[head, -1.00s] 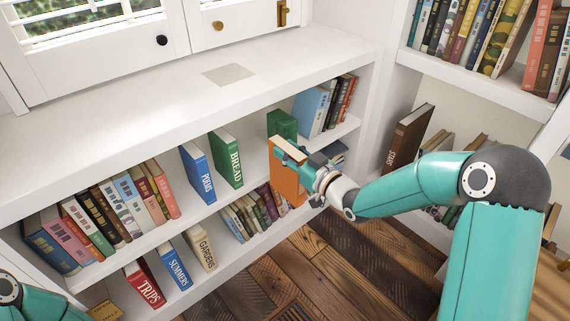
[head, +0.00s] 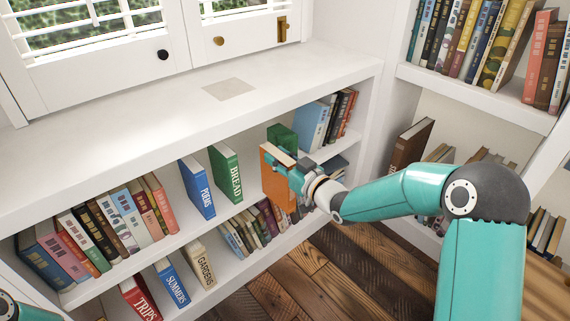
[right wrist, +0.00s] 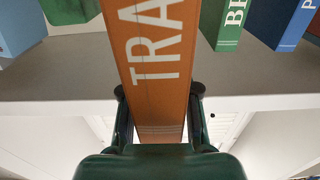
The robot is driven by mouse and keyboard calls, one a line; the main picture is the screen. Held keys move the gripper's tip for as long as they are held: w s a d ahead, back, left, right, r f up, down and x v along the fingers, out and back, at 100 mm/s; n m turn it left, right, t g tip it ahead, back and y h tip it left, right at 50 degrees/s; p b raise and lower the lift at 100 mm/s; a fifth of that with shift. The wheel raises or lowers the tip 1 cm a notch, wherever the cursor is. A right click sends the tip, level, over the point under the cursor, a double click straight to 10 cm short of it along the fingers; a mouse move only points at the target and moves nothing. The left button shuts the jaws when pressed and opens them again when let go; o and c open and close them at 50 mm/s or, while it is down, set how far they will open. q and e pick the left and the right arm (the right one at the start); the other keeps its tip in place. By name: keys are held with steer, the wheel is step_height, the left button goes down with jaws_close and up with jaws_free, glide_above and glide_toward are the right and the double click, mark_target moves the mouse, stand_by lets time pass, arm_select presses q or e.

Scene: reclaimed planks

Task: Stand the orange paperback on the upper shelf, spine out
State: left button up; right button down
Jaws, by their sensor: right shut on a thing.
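The orange paperback (head: 272,180) is upright in the right gripper (head: 300,180), at the front of the upper shelf (head: 245,207). In the right wrist view its orange spine (right wrist: 157,60) shows the white letters "TRA" and faces the camera, with a finger on each side of the book. The green BREAD book (head: 226,172) stands to its left, and a plain green book (head: 283,137) is partly hidden behind it. I cannot tell whether the paperback's bottom touches the shelf. My left gripper is out of view.
The blue POEMS book (head: 197,187) stands left of BREAD. Light-blue and dark books (head: 310,122) fill the shelf's right end. The lower shelf holds TRIPS (head: 140,299), SUMMERS (head: 171,282) and GARDENS (head: 200,262). A second bookcase (head: 470,90) stands at right.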

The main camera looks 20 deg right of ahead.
mark_target(262, 145)
steer(key=x, duration=0.7)
steer(key=shift+p+x, duration=0.35)
steer(key=shift+x, duration=2.5)
steer(key=shift+r, duration=0.1)
steer(key=shift+f+b, duration=0.2)
steer(key=shift+b, duration=0.1)
steer(key=c, duration=0.8)
jaws_free()
steer(key=shift+o, duration=0.2)
steer(key=shift+f, duration=0.1)
